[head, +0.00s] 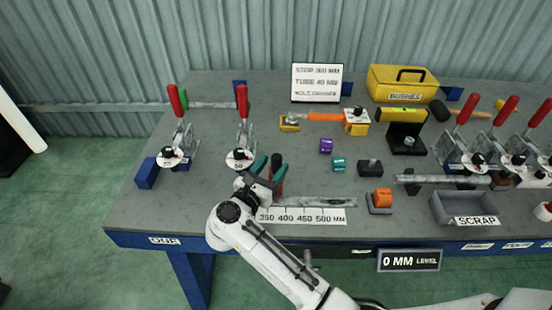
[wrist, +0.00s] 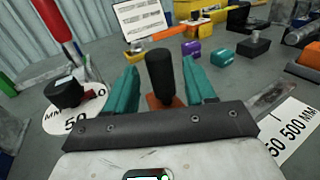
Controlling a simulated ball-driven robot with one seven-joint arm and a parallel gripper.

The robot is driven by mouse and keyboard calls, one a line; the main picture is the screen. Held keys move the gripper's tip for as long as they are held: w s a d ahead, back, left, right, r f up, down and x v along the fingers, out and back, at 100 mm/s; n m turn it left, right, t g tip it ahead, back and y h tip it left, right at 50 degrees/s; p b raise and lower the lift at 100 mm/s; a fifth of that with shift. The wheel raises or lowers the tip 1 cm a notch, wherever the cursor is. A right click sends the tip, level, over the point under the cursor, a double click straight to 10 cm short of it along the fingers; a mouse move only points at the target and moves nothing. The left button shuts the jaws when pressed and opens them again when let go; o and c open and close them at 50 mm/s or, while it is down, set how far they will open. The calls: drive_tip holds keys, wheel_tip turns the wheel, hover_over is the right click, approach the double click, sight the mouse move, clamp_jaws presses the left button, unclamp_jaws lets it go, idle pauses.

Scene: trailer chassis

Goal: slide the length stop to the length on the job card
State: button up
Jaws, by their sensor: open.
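The length stop shows as a black upright handle (head: 277,168) on a rust-orange base. In the wrist view the handle (wrist: 160,78) stands between the two teal fingers. My gripper (head: 269,174) is open around it, with a visible gap on each side. The scale (head: 302,216) on the bench's front edge reads 350 to 500 mm; its lower end is hidden behind my gripper. A metal rail (head: 325,202) runs along it. The job card (head: 317,82) stands at the back; its top line seems to read STOP 300 MM, the rest is blurred.
Red-handled toggle clamps (head: 243,105) and (head: 176,110) stand left of and behind my gripper. Purple (head: 326,146) and teal (head: 339,164) blocks lie to the right. A grey scrap bin (head: 447,209) sits front right. A display (head: 409,260) reads 0 MM.

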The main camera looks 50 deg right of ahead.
drive_tip(key=shift+w+d, duration=0.15)
drive_tip(key=shift+d, duration=0.55)
drive_tip(key=shift+w+d, duration=0.1)
drive_tip(key=shift+d, duration=0.6)
clamp_jaws()
